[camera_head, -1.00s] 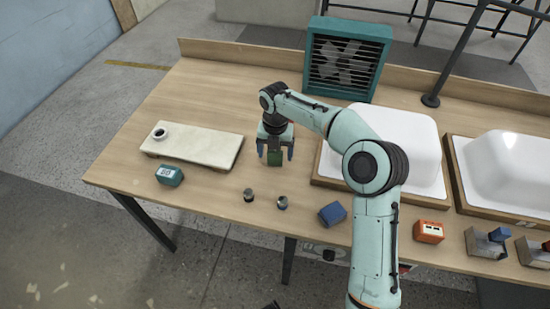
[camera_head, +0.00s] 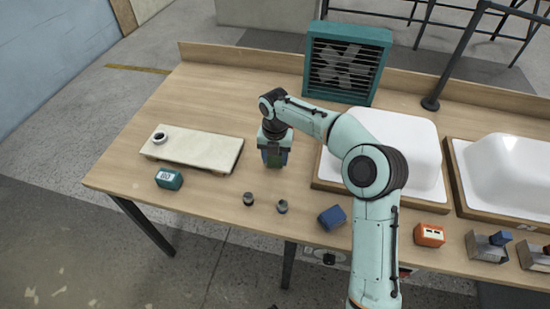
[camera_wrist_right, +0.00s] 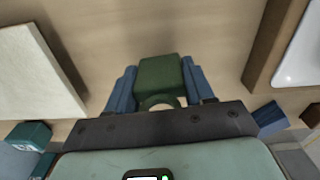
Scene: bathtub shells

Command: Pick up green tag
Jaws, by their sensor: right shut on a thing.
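The green tag (camera_wrist_right: 158,72) is a small dark green block with a rounded loop at its near end. In the right wrist view it sits between the blue fingers of my right gripper (camera_wrist_right: 158,84), which is shut on it. In the head view my right gripper (camera_head: 273,160) points down at the wooden table, between the pale board and the nearer white shell, and the tag (camera_head: 283,157) shows only partly there. Whether the tag touches the table is hard to tell. My left gripper is not in view.
A pale board (camera_head: 200,150) with a dark ring (camera_head: 160,136) and a teal box (camera_head: 169,178) lie left. Two small dark cylinders (camera_head: 248,198) and a blue block (camera_head: 332,217) lie in front. White shells (camera_head: 415,135) on wooden trays stand right; a teal fan (camera_head: 345,62) stands behind.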

